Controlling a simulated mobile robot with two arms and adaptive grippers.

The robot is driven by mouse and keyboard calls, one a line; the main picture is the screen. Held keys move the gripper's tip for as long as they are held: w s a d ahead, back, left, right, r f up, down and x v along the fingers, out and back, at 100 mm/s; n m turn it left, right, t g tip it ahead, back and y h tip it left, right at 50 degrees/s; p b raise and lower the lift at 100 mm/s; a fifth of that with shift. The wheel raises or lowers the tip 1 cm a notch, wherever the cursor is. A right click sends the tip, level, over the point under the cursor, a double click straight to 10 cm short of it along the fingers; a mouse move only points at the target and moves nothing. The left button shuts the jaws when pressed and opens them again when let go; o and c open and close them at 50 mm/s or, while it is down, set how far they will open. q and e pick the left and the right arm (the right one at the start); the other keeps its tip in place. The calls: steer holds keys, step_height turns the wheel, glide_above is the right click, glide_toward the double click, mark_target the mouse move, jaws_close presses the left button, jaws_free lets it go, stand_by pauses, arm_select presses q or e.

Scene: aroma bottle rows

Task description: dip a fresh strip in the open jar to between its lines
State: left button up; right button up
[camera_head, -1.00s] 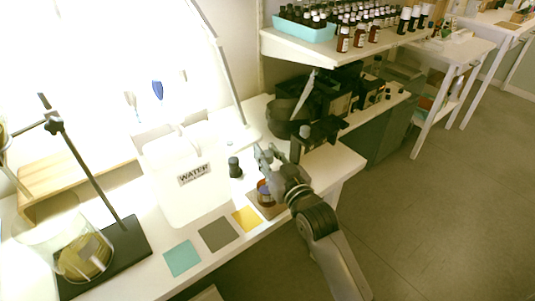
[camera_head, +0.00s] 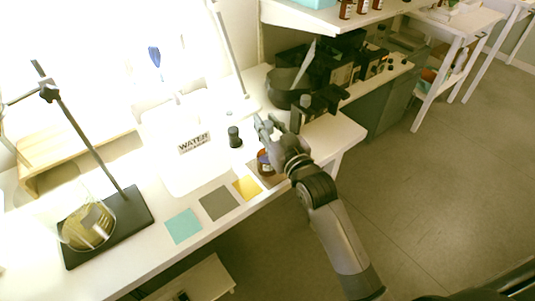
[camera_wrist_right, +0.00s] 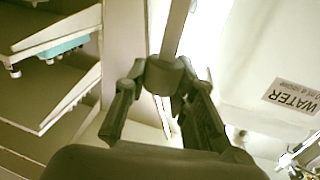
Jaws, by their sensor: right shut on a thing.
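My right gripper (camera_head: 264,122) is above the bench's right end, over and just behind the open amber jar (camera_head: 264,164). The jar stands on a small brown mat (camera_head: 276,180). In the right wrist view, my right gripper (camera_wrist_right: 163,78) is shut on a short grey cylindrical grip (camera_wrist_right: 166,77). A flat pale strip (camera_wrist_right: 176,28) runs from this grip towards the picture's top, which is downwards in that upside-down view. The strip's far end and its lines are not visible. In the head view the strip is too small to make out. My left gripper is not in view.
A white water container (camera_head: 190,150) and a dark capped bottle (camera_head: 234,137) stand left of the gripper. Teal (camera_head: 184,226), grey (camera_head: 219,203) and yellow (camera_head: 247,187) squares lie along the front.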

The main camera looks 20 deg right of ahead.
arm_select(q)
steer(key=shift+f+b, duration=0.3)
arm_select(e)
steer(key=shift+f, duration=0.6)
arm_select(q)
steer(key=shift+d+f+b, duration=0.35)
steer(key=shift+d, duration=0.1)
arm_select(e)
steer(key=shift+f, duration=0.7)
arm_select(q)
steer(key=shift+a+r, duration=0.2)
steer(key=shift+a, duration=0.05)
arm_select(e)
steer(key=shift+f, duration=0.15)
stand_by(0.4)
stand_by(0.3)
steer(key=shift+r+p, duration=0.9)
steer(key=shift+p, duration=0.25)
step_height(320, 180, up, 2)
steer(key=shift+r+p, duration=0.2)
steer(key=shift+p, duration=1.05)
steer(key=shift+r+p, duration=0.9)
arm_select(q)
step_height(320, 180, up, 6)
